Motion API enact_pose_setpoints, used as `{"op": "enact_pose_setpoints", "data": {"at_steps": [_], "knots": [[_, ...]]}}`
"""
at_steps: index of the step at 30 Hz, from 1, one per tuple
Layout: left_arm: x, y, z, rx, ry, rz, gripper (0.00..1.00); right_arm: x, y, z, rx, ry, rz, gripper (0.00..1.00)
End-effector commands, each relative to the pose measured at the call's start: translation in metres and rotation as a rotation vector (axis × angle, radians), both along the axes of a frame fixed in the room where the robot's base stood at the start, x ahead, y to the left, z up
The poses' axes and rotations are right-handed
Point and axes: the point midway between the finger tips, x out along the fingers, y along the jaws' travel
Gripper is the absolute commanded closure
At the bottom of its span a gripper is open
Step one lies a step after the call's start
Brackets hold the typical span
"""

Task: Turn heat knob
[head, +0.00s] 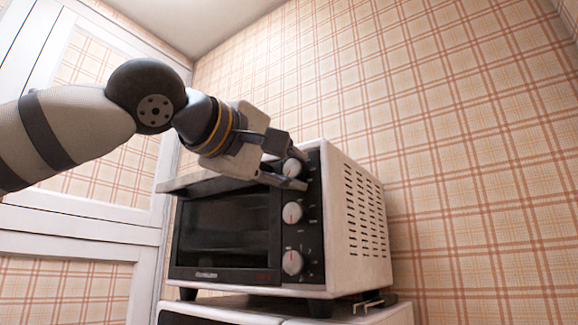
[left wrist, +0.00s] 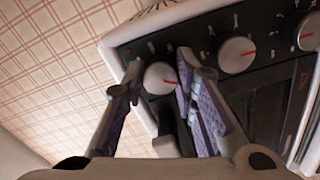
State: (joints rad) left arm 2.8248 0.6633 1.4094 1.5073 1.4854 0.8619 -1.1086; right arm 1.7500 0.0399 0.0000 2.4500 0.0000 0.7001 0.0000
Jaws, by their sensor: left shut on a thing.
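A toaster oven with a white side (head: 352,200) and a dark front has three round knobs in a column at the right of its front. My left gripper (head: 297,168) is at the top knob (head: 292,168), with one finger above it and one below. In the left wrist view the same top knob (left wrist: 160,78), pale with a red mark, lies between the two fingertips of the left gripper (left wrist: 158,66), which is shut on it. The middle knob (head: 292,212) and bottom knob (head: 292,262) are free. Dial lettering is too small to read. My right gripper is out of view.
The oven's glass door (head: 230,232) is left of the knobs, with a pale handle bar (head: 195,184) along its top. Plaid wall (head: 480,150) is behind; the space right of the oven looks clear.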

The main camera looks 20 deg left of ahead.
Motion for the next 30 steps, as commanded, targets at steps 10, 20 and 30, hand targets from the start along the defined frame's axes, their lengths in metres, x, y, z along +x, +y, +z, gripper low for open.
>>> {"op": "enact_pose_setpoints", "data": {"at_steps": [10,20,30], "knots": [[-0.0002,-0.0005,0.001,-0.308,0.111,-0.001,1.0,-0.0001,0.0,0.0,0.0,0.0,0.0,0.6],[0.0001,-0.0002,0.0014,-0.602,0.218,0.0,1.0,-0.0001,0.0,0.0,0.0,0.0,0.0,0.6],[-0.0001,-0.0001,0.0024,-0.905,0.329,-0.001,1.0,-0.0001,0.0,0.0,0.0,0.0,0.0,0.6]]}}
